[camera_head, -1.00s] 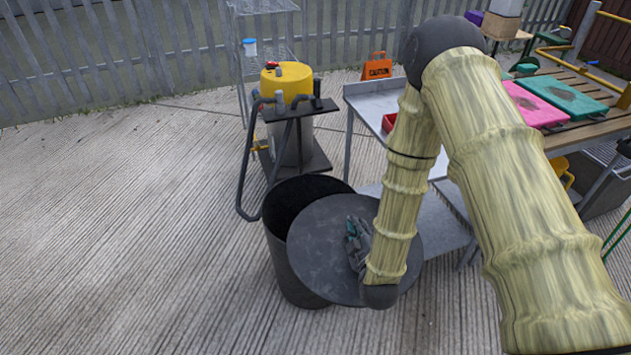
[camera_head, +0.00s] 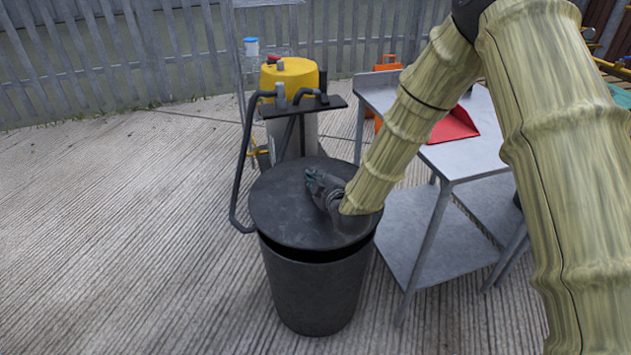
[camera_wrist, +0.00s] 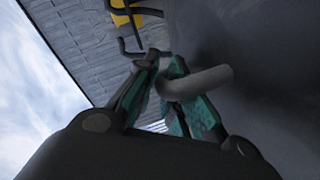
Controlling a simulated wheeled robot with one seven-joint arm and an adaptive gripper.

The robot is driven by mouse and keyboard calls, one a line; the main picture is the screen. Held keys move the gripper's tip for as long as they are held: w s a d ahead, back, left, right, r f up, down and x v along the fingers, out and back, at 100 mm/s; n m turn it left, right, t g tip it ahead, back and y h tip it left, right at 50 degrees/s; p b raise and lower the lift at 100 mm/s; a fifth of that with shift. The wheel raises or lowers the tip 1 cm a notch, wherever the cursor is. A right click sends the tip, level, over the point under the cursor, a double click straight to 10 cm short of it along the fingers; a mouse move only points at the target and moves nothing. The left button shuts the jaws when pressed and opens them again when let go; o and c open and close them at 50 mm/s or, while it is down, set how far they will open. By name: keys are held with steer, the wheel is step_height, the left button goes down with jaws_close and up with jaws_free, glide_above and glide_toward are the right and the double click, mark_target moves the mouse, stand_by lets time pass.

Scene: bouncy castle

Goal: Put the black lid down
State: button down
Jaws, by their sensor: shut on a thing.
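The round black lid (camera_head: 285,203) is over the mouth of the black bin (camera_head: 315,290) in the head view. A dark gap shows under the lid's front edge, so it looks slightly raised or tilted there; contact at the back is hidden. My gripper (camera_head: 318,184) is over the lid's top, right of its middle. In the wrist view, my gripper's green-padded fingers (camera_wrist: 170,88) are shut on the lid's grey bar handle (camera_wrist: 205,82). The lid's dark surface (camera_wrist: 265,70) fills the right of that view.
A yellow-topped machine (camera_head: 290,78) with a black tubular handle stands close behind the bin. A metal table (camera_head: 465,155) with a red tray (camera_head: 455,127) is to the right, near my arm. Open concrete (camera_head: 120,230) lies to the left.

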steer(key=shift+w+a, duration=0.15)
steer(key=shift+w, duration=0.15)
steer(key=shift+f+b, duration=1.05)
steer(key=shift+f, duration=0.25)
steer(key=shift+f+b, duration=1.4)
steer(key=shift+f, duration=0.6)
steer(key=c, duration=1.4)
jaws_free()
steer(key=shift+s, duration=0.1)
steer(key=v, duration=1.2)
